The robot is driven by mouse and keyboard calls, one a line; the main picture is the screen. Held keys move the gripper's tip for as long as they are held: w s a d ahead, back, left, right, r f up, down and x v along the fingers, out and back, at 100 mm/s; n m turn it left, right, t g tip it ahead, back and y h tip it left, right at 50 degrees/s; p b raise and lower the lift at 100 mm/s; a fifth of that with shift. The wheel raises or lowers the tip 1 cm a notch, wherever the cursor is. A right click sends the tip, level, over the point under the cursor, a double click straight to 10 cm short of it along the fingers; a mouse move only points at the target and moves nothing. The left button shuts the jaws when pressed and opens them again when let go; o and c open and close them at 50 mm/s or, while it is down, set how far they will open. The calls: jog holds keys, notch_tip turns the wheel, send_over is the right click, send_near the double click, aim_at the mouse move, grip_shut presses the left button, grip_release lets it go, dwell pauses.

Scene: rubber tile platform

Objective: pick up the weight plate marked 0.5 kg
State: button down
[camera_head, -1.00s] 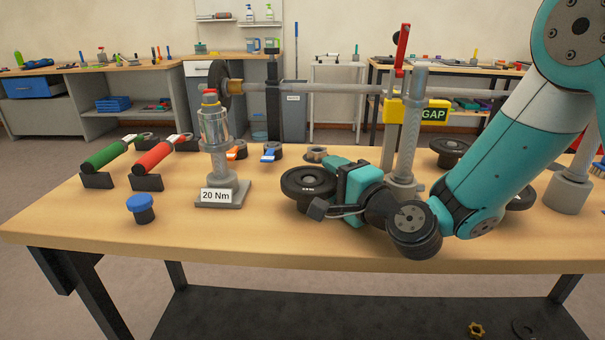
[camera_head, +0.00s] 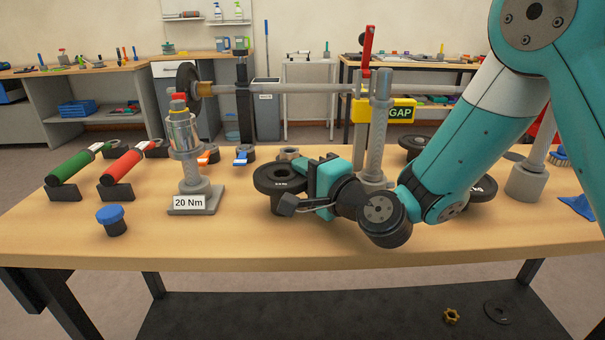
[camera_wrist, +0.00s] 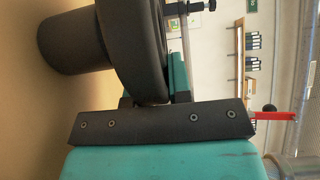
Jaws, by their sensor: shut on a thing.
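A dark round weight plate (camera_head: 274,176) with a small white marking, too small to read surely, is at the table's middle in the head view. My gripper (camera_head: 311,176) is shut on its right rim. The plate also fills the upper part of the wrist view (camera_wrist: 137,45), close against my gripper's dark jaw body. A dark cylindrical stand (camera_head: 279,206) shows under the plate; it also shows in the wrist view (camera_wrist: 72,42). I cannot tell whether plate and stand touch. My gripper hides the plate's right edge.
Another dark plate (camera_head: 412,143) lies behind my arm, and one (camera_head: 484,188) is partly hidden at its right. A post with a yellow GAP sign (camera_head: 390,110) stands just behind my gripper. The 20 Nm device (camera_head: 187,165) stands left.

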notch_tip(320, 180, up, 19)
jog(key=p, duration=1.1)
jog(key=shift+f, duration=0.2)
